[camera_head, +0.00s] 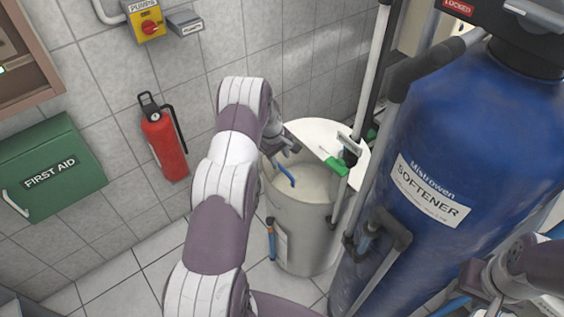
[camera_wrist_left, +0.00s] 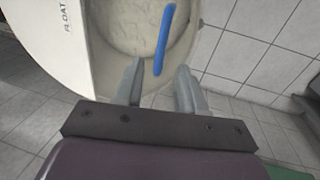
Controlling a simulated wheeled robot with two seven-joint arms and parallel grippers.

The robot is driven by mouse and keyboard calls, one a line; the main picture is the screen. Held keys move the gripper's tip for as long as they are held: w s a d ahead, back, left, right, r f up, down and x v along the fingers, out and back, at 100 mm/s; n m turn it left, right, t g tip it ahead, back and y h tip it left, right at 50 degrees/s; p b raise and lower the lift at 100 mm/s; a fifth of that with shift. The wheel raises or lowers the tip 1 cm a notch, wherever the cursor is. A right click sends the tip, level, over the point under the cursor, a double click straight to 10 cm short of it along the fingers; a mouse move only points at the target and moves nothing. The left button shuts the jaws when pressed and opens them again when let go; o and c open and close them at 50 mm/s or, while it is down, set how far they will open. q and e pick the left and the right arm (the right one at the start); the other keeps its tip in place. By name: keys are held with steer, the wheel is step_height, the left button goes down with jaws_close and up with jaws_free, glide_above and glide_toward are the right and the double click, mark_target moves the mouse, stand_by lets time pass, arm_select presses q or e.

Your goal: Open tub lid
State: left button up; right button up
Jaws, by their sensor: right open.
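The tub (camera_head: 305,237) is a round, pale grey bin on the tiled floor beside the blue softener. Its white lid (camera_head: 318,133) covers the back and right part of the top; the front left part is uncovered, showing pale contents. In the left wrist view, the lid (camera_wrist_left: 50,45) carries a "FLOAT" label. A blue strip (camera_head: 286,176) shows at the opening; it also shows in the left wrist view (camera_wrist_left: 164,35). My left gripper (camera_head: 285,148) is at the tub's rim, fingers (camera_wrist_left: 158,88) apart, the strip's near end between them. My right gripper (camera_head: 480,283) is at the lower right, open.
The blue softener tank (camera_head: 460,150) stands close on the tub's right, with grey pipes (camera_head: 372,90) between them. A red fire extinguisher (camera_head: 163,143) and a green first aid box (camera_head: 52,168) are on the left wall. Some floor left of the tub is clear.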

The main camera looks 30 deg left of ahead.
mark_target(282, 168)
arm_select(q)
steer(key=f, duration=0.2)
steer(key=w+f, duration=0.1)
steer(key=f, duration=0.2)
steer(key=shift+a, duration=0.1)
steer(key=shift+d+f, duration=0.2)
steer(key=shift+f, duration=0.15)
steer(key=shift+a, duration=0.1)
jaws_close()
steer(key=shift+p, duration=0.3)
